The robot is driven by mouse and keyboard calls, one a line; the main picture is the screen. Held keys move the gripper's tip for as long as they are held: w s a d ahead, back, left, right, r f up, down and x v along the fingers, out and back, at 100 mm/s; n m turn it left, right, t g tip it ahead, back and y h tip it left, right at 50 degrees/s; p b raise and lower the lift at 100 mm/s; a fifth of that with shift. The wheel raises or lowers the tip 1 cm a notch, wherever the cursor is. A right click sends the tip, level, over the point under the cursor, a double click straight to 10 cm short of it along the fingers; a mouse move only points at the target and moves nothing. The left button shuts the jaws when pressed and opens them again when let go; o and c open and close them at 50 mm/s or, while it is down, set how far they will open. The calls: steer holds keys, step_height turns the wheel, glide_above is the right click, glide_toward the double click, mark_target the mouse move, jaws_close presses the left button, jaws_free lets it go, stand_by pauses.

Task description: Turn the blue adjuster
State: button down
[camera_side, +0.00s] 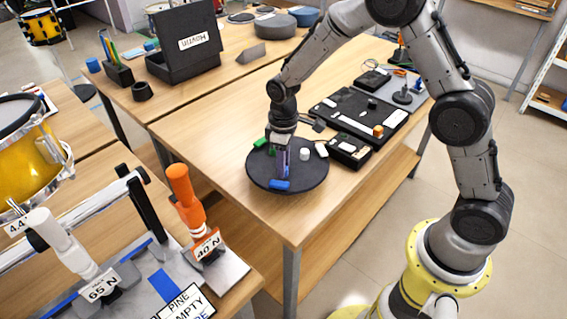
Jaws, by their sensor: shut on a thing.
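A black round disc (313,181) lies near the front corner of the wooden table. The blue adjuster (279,185) is a small blue piece on the disc, close to its front edge. My gripper (281,175) points straight down over the disc, with its fingers shut on the blue adjuster. The fingers hide part of the adjuster, and its turn angle is too small to tell. A green piece (260,142) and a white knob (304,154) also sit on the disc, apart from my fingers.
A black box with a white label (350,150) stands right of the disc. Behind it lies a larger black tray (345,112) with small parts. Bare table (205,125) lies left of the disc. A bench with orange and white handles (185,195) stands at front left.

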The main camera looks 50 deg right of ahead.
steer(key=m, duration=1)
steer(key=shift+r+m, duration=0.1)
steer(key=shift+m, duration=0.2)
stand_by(0.5)
steer(key=c, duration=0.6)
jaws_free()
step_height(320, 180, up, 14)
